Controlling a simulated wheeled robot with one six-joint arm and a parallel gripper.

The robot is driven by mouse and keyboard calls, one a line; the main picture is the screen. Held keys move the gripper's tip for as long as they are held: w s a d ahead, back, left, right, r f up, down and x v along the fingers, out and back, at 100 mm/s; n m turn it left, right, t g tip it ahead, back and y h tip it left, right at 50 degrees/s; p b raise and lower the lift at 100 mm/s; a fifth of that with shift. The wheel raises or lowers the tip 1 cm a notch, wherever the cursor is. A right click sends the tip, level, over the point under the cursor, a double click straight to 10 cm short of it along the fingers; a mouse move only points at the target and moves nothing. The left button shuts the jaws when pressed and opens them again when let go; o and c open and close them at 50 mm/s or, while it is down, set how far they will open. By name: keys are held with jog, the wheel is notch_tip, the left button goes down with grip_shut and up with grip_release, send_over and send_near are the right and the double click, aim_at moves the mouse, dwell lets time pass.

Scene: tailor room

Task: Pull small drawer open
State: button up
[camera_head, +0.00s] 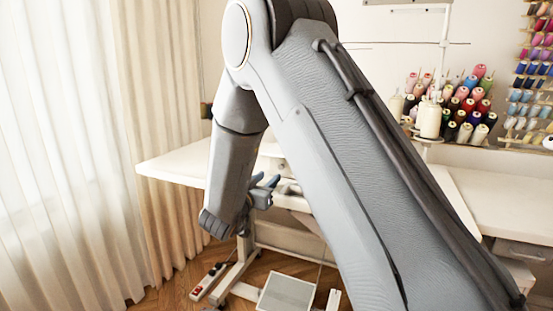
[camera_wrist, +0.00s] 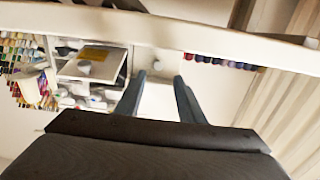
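My gripper (camera_head: 265,185) shows in the head view beside the near edge of the white sewing table, partly covered by my forearm. In the wrist view my gripper (camera_wrist: 158,88) has its two blue-grey fingers apart, with nothing between them. A pale box-like compartment (camera_wrist: 122,62) with a tan panel lies just ahead and left of the fingers; I cannot tell whether it is the small drawer. In the head view a grey drawer-like front (camera_head: 525,256) shows under the right-hand table. Much of the sewing table's front is hidden behind my arm.
The white sewing table (camera_head: 165,168) stands on a light metal frame. Thread cones (camera_head: 470,105) stand at the back, with a spool rack (camera_head: 533,75) on the wall. A curtain (camera_head: 170,200) hangs left. A pedal plate (camera_head: 287,292) and a power strip (camera_head: 208,281) lie low down.

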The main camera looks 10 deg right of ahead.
aim_at(280, 167)
jog(key=shift+w+d+r, duration=0.1)
jog(key=shift+w+d, duration=0.1)
jog(key=shift+d, duration=0.25)
jog(key=shift+x, duration=3.5)
grip_shut()
